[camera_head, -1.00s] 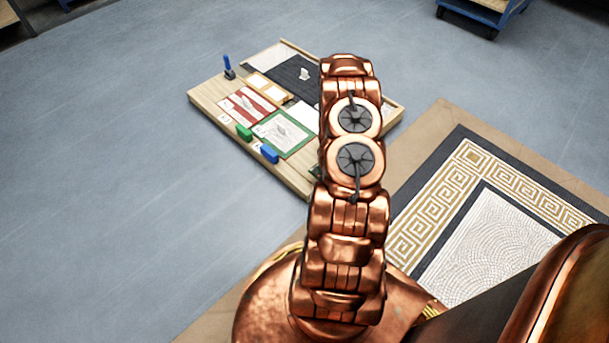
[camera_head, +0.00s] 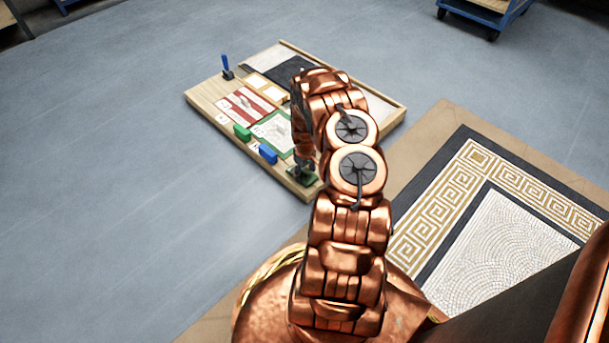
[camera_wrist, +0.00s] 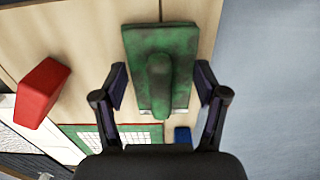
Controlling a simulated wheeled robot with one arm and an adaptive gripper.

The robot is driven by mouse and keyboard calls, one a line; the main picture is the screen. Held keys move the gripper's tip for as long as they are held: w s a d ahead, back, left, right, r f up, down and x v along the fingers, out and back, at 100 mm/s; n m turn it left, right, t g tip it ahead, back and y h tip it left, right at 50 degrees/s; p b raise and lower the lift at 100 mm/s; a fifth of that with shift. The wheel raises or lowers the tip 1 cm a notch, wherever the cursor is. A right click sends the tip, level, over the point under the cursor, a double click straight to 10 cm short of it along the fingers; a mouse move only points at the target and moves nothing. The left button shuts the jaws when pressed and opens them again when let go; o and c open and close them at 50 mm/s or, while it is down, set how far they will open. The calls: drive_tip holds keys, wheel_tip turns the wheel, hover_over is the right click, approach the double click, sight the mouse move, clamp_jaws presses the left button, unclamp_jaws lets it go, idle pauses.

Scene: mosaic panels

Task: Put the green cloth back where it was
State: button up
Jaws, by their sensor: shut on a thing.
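The green cloth (camera_wrist: 160,68) looks like a flat, mottled green slab with a raised rounded ridge along its middle. It is on the pale wooden board in the wrist view, and shows small and dark in the head view (camera_head: 302,175), at the board's near corner. My gripper (camera_wrist: 161,88) is over it, one dark finger on each side, shut on it. In the head view my gripper reaches down to it, and my arm hides part of the board. I cannot tell whether it is lifted off the board.
The wooden board (camera_head: 203,104) lies on the grey floor. It holds a green block (camera_head: 243,132), a blue block (camera_head: 268,153), a red-and-white panel (camera_head: 244,106) and a green-framed panel (camera_head: 268,128). A red block (camera_wrist: 42,92) lies left of my gripper. A patterned mosaic (camera_head: 495,235) lies right.

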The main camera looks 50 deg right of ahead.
drive_tip(key=shift+f, duration=0.1)
drive_tip(key=o, duration=1.1)
